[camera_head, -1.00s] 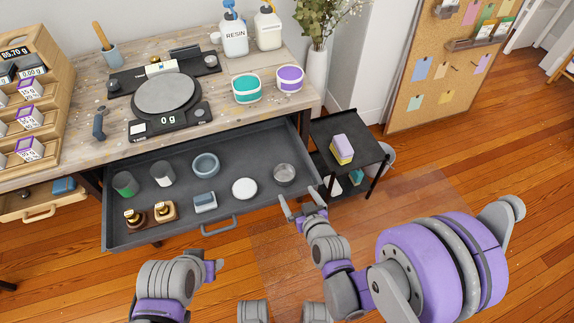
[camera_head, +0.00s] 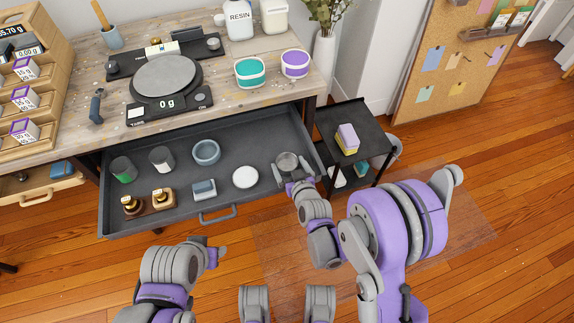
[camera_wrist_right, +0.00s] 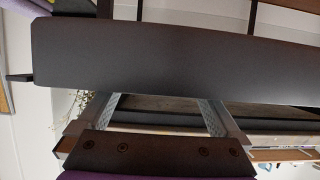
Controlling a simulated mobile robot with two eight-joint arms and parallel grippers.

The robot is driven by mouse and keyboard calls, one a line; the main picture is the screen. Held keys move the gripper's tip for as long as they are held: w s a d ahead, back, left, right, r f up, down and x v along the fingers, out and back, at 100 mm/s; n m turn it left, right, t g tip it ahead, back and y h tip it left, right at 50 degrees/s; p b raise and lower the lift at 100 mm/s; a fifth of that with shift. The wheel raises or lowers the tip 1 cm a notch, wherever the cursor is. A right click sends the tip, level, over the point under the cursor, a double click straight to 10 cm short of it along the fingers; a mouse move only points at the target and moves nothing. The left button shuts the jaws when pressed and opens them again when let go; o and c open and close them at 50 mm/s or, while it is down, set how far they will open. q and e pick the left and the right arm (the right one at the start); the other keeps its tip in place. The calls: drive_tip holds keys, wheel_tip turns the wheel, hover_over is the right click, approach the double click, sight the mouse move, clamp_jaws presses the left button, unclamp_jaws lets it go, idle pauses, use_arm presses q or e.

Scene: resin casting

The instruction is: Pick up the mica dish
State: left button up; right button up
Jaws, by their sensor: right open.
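A small round grey metal-looking dish (camera_head: 287,161), which I take for the mica dish, sits in the right end of the open drawer (camera_head: 240,132). My right gripper (camera_head: 294,174) is open at its near side, its fingertips overlapping the dish's near edge in the head view; I cannot tell whether they touch it. In the right wrist view the open fingers (camera_wrist_right: 162,108) stand apart below a wide dark panel, and the dish cannot be made out. My left gripper (camera_head: 219,254) is in front of the drawer, at lower left; its jaws are unclear.
The drawer also holds a white round dish (camera_head: 245,177), a blue-grey bowl (camera_head: 206,152), a small grey-blue block (camera_head: 204,189), two jars and a wooden holder (camera_head: 161,198). A black side table (camera_head: 365,150) stands close on the right. The scale (camera_head: 166,88) is on the bench above.

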drive_tip(key=shift+w+a+f, duration=0.15)
drive_tip(key=shift+w, duration=0.25)
drive_tip(key=shift+c, duration=0.3)
drive_tip(key=c, duration=1)
